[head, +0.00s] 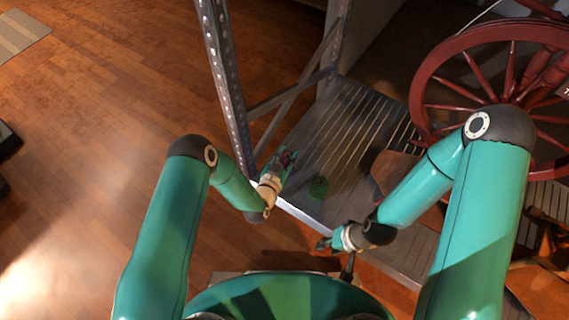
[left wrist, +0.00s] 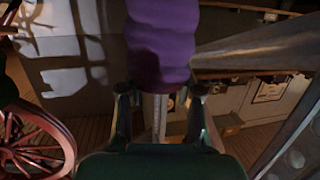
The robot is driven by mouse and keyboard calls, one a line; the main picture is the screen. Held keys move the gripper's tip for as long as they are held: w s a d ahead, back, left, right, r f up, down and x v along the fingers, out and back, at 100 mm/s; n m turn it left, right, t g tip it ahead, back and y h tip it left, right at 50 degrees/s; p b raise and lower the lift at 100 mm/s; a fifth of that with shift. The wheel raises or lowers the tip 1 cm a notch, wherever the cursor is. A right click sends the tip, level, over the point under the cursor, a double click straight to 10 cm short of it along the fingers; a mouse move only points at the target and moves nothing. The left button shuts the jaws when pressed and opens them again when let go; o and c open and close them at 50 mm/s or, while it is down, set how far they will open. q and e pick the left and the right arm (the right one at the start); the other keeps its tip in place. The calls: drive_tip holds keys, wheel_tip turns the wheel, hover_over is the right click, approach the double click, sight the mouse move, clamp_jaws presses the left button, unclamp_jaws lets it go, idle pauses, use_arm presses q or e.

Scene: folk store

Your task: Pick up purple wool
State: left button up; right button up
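The purple wool (left wrist: 160,45) fills the upper middle of the left wrist view, between and just past the two fingers of my left gripper (left wrist: 160,100). The fingers stand apart on either side of its lower end; I cannot tell whether they touch it. In the head view my left gripper (head: 284,160) is over the shelf's left front corner, with a small dark purple patch of the wool (head: 287,156) at its fingers. My right gripper (head: 324,243) is near the shelf's front edge, small and dark, and its finger opening is unclear.
A green ball of wool (head: 319,187) sits on the slatted metal shelf (head: 345,150), right of my left gripper. A perforated metal post (head: 228,80) and diagonal brace (head: 300,85) rise close by on the left. A red spoked wheel (head: 490,80) stands at the right.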

use_arm(q)
drive_tip(key=shift+s+f, duration=0.1)
drive_tip(key=shift+f, duration=0.1)
drive_tip(key=shift+c, duration=1.3)
